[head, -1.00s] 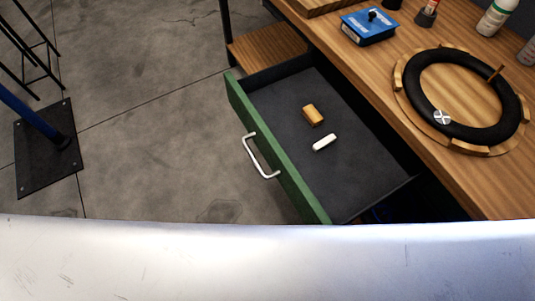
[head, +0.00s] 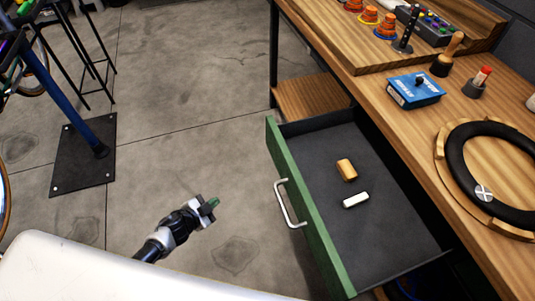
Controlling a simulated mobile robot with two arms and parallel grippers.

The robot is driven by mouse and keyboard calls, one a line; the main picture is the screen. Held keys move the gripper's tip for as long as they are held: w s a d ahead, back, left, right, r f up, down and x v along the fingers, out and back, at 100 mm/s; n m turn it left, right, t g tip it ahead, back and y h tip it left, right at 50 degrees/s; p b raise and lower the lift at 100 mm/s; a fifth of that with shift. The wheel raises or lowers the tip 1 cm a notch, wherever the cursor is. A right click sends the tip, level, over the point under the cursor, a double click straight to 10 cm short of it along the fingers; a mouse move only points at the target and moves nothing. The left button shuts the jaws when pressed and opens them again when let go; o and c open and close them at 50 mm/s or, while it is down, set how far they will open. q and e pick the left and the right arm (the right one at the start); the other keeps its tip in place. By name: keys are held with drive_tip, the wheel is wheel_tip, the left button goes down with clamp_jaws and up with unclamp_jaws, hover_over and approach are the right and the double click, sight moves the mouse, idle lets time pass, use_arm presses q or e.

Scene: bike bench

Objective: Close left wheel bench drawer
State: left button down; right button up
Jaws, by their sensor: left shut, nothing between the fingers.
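The bench drawer (head: 302,215) with a green front stands pulled out from under the wooden bench. Its silver handle (head: 286,204) is on the left face of the front. Inside lie a tan block (head: 346,170) and a white block (head: 356,200). My left gripper (head: 211,204) is in the lower middle of the head view, shut and empty. It is left of the drawer handle with a clear gap and touches nothing. My right gripper does not show.
The wooden bench top (head: 365,93) holds a blue box (head: 415,89), a black tyre on a round wooden stand (head: 440,150) and several tools. A blue post on a dark base plate (head: 82,160) stands at the left.

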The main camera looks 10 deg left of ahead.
use_arm(q)
drive_tip(key=w+d+r+m+g+h, duration=0.1)
drive_tip(key=w+d+r+m+h, duration=0.2)
drive_tip(key=r, duration=0.4)
drive_tip(key=w+d+r+m+g+h, duration=0.1)
drive_tip(key=w+r+m+h, duration=0.2)
drive_tip(key=r+m, duration=0.4)
drive_tip(key=s+d+r+m+g+y, duration=0.25)
drive_tip(key=r+m+g, duration=0.4)
drive_tip(key=r, duration=0.65)
drive_tip(key=m+t, duration=0.2)
approach(274, 154)
drive_tip(key=shift+g, duration=0.25)
drive_tip(key=x, duration=0.6)
drive_tip(key=shift+a+f, duration=0.25)
drive_tip(key=shift+a, duration=0.05)
drive_tip(key=shift+w+d, duration=0.25)
drive_tip(key=shift+d, duration=0.25)
drive_tip(key=shift+d, duration=0.1)
